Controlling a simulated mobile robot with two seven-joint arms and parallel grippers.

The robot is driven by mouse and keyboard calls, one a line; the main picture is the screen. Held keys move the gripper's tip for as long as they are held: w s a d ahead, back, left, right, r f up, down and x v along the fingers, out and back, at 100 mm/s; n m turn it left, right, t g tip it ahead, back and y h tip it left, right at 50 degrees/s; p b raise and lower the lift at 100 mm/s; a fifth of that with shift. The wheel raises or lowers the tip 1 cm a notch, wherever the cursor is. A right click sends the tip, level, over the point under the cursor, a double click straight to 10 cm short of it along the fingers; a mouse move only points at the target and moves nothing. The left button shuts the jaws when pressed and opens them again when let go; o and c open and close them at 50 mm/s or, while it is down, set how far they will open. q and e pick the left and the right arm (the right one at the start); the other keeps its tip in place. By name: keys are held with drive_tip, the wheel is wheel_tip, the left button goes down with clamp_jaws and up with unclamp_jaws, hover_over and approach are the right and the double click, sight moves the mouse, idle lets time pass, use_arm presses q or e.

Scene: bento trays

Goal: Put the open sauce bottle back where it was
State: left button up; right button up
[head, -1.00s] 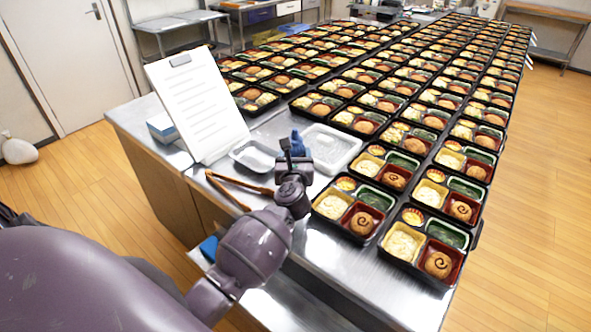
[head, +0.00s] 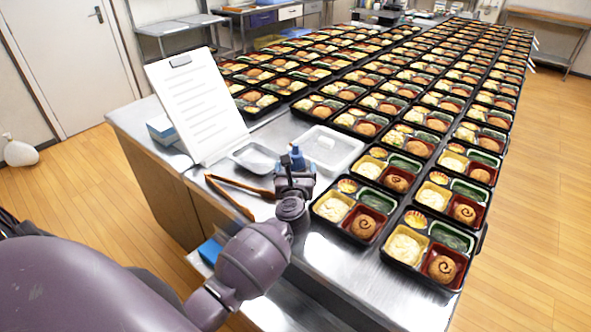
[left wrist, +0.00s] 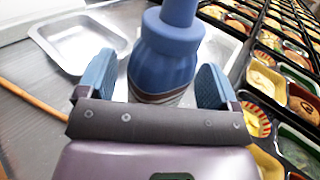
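The blue sauce bottle (head: 297,154) is upright at the steel table's near side, by the clear plastic tray. It fills the middle of the left wrist view (left wrist: 166,55), with a narrow neck and a brownish band low on its body. My left gripper (head: 294,172) is around the bottle, one blue-padded finger on each side (left wrist: 160,85). Gaps show between the pads and the bottle, so the gripper looks open. The bottle's base is hidden, so I cannot tell whether it touches the table. My right gripper is not in view.
A metal dish (head: 254,158) and wooden tongs (head: 232,191) lie left of the bottle, before a clipboard (head: 197,105). The clear tray (head: 345,152) is behind it. Rows of filled bento trays (head: 313,216) start close on the right.

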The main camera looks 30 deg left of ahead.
use_arm(q)
drive_tip(key=shift+r, duration=0.3)
drive_tip(key=v, duration=1.1)
drive_tip(key=shift+f, duration=0.2)
drive_tip(key=shift+s+d, duration=0.3)
drive_tip(key=shift+s, duration=0.1)
